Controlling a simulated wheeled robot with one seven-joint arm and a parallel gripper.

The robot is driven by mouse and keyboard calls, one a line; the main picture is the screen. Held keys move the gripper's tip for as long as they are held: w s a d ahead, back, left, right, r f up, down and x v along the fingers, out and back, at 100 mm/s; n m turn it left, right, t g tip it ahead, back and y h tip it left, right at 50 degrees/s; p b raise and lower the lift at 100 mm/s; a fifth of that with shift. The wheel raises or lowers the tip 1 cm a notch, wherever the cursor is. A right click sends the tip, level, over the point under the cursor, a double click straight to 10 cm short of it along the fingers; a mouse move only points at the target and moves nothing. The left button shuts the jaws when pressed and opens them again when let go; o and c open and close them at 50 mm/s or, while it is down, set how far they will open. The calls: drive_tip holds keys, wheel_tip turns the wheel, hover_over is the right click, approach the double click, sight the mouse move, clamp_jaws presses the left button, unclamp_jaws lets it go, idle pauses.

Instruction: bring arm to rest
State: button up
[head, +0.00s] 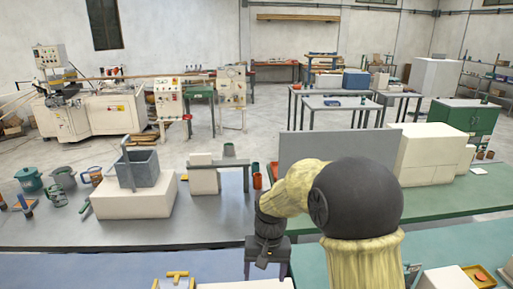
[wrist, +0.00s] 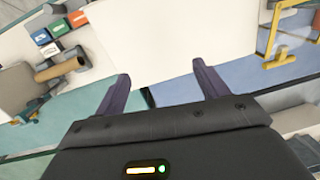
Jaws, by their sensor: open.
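My gripper (wrist: 160,92) is open in the wrist view, its two dark fingers apart with nothing between them. Below the fingers lies a pale, flat-topped block (wrist: 150,40) that fills the middle of that view. In the head view my gripper (head: 265,278) points down at the bottom centre, above the front tables, and its fingertips are near the lower picture edge. My arm reaches from the lower right, bent over with its dark round joint at right of centre and hiding part of the green table behind.
A grey bucket (head: 141,168) stands on a pale block (head: 130,198) on the grey table (head: 215,225). A grey panel (head: 320,150) and a large white block (head: 436,153) stand behind my arm. Yellow-handled items (head: 177,275) lie at the front. A wooden mallet-like piece (wrist: 60,69) shows in the wrist view.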

drive_tip(key=s+d+f+t+b, duration=0.2)
drive_tip(key=s+d+t+b, duration=0.1)
drive_tip(key=s+d, duration=1)
drive_tip(key=shift+f+t+h, duration=0.3)
drive_tip(key=shift+f+h, duration=0.05)
drive_tip(key=shift+h, duration=0.05)
drive_tip(key=shift+w, duration=0.1)
idle(0.5)
